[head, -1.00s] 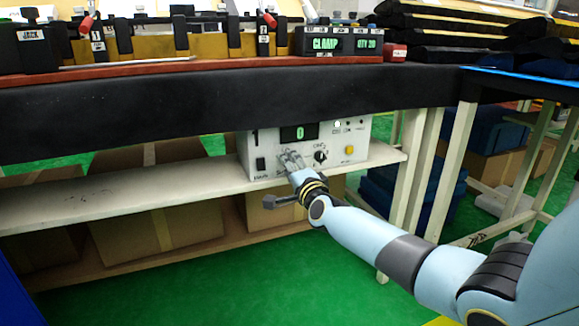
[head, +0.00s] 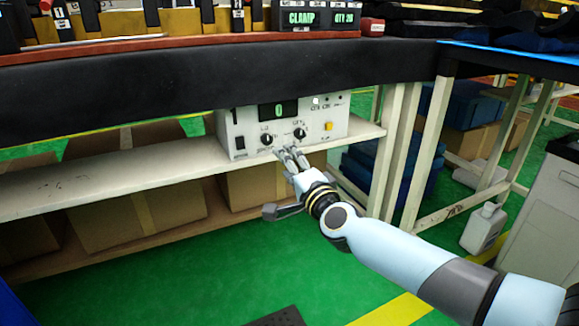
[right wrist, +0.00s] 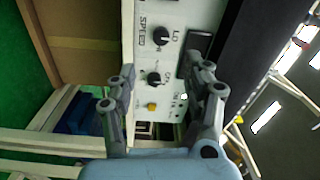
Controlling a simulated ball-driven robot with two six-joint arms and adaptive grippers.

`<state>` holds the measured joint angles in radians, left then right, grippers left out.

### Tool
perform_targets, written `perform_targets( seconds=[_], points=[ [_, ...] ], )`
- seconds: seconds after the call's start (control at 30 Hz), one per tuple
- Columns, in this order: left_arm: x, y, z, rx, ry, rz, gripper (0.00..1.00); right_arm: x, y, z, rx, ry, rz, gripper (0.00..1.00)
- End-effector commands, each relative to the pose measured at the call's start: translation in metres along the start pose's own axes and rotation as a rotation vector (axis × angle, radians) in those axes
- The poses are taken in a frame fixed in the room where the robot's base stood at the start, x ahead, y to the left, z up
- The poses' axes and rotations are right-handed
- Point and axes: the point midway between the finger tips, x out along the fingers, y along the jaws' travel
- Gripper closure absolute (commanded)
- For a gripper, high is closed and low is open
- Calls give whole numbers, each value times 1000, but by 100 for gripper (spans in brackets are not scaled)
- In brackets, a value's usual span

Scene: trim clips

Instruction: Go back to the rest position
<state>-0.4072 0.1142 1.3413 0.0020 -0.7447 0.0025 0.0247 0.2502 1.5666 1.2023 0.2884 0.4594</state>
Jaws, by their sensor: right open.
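My right gripper (head: 291,157) is open and empty in front of the lower edge of a white control box (head: 312,148). The box stands on the shelf under the bench and has a lit green 0 on its display (head: 278,110), two black knobs and a yellow button (head: 328,126). The right wrist view shows my right gripper (right wrist: 160,85) with its fingers spread and the box's knobs (right wrist: 155,78) beyond them. Nothing is between the fingers. My left gripper is not in view.
The white shelf (head: 110,176) runs under the black-edged bench (head: 200,85). Cardboard boxes (head: 140,215) sit below it. Blue bins (head: 395,165), a white jug (head: 483,228) and a grey cabinet (head: 545,215) stand to the right. The green floor in front is mostly clear.

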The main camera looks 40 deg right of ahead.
Motion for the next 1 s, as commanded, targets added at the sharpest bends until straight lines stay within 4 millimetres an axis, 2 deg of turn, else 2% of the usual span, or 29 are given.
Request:
perform_targets(
  seconds=[0.13, 0.7, 0.77, 0.87, 0.97, 1.0],
  points=[
    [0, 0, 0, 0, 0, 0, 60, -7, 0, 0, 1, 0, 0, 49],
    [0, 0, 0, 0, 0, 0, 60, -11, 5, 0, -1, -1, 9, 49],
    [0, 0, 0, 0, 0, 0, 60, -21, 16, 1, -2, -5, 33, 49],
    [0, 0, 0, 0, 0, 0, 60, -53, 55, 7, -31, -21, 110, 49],
    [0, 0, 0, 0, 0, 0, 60, -100, 109, 29, -176, -135, 228, 49],
    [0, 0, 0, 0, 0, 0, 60, -122, 132, 39, -254, -202, 281, 49]
  ],
)
